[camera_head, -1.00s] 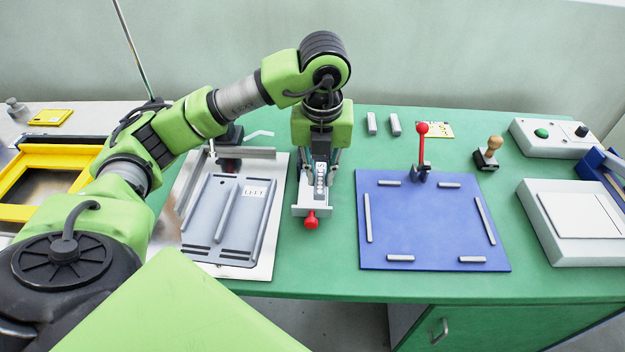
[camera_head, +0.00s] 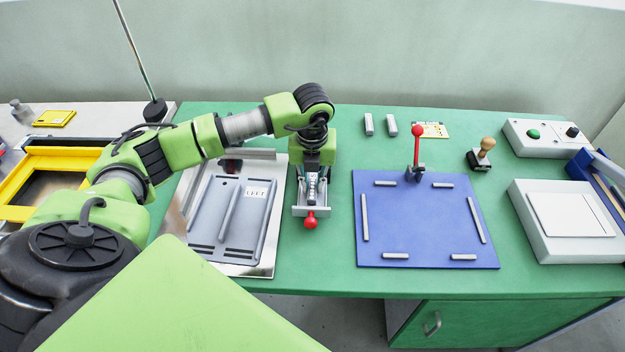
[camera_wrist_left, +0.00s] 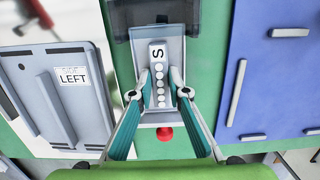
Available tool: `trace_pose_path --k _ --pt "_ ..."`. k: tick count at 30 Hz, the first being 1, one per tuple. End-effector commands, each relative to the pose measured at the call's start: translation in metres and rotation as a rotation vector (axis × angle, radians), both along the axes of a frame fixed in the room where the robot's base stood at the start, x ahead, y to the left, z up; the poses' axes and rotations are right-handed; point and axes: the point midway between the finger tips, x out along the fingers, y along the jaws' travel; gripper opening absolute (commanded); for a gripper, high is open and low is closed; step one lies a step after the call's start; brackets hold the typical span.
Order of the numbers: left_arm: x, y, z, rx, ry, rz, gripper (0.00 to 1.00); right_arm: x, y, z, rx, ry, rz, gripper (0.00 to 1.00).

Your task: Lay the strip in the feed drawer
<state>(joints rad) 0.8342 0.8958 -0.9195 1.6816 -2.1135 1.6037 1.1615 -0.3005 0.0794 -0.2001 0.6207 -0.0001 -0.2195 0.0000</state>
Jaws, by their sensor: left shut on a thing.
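The strip (camera_wrist_left: 158,72) is a pale narrow bar with an S mark and a row of round dots. The feed drawer (camera_wrist_left: 174,46) is a grey tray with a red knob (camera_wrist_left: 165,133) at its front; it stands pulled out, in the middle of the head view (camera_head: 299,211). My left gripper (camera_wrist_left: 160,94) is shut on the strip, a finger on each side. It points down over the drawer, with the strip lengthwise along it. I cannot tell whether the strip touches the drawer floor. My right gripper is not in view.
A grey plate marked LEFT (camera_head: 206,219) lies left of the drawer. A blue board (camera_head: 420,225) with grey bars and a red-knobbed lever (camera_head: 417,140) lies to the right. Green table (camera_head: 336,235) shows between them. A wooden-handled stamp (camera_head: 484,150) stands at the back right.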

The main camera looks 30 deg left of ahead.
Motion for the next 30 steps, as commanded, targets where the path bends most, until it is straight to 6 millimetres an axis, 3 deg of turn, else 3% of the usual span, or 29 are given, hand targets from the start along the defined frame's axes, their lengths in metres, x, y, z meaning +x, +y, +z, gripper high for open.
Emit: trace_pose_path --k 5,6,7,20,23,30 --pt "0.0 0.0 -0.004 0.0 0.0 0.0 0.0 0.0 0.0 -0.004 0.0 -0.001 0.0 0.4" --pt "0.0 0.0 -0.004 0.0 0.0 0.0 0.19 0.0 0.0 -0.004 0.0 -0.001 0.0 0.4" --pt "0.0 0.0 -0.003 0.0 0.0 0.001 0.23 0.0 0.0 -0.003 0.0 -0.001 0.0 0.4" --pt "0.0 0.0 0.004 0.0 -0.002 0.001 0.23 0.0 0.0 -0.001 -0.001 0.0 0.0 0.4" --pt "0.0 -0.001 0.018 0.0 -0.005 0.001 0.23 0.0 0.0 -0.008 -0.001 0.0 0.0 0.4" --pt "-0.006 -0.005 0.069 0.0 -0.007 0.0 0.23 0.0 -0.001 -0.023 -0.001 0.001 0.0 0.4"
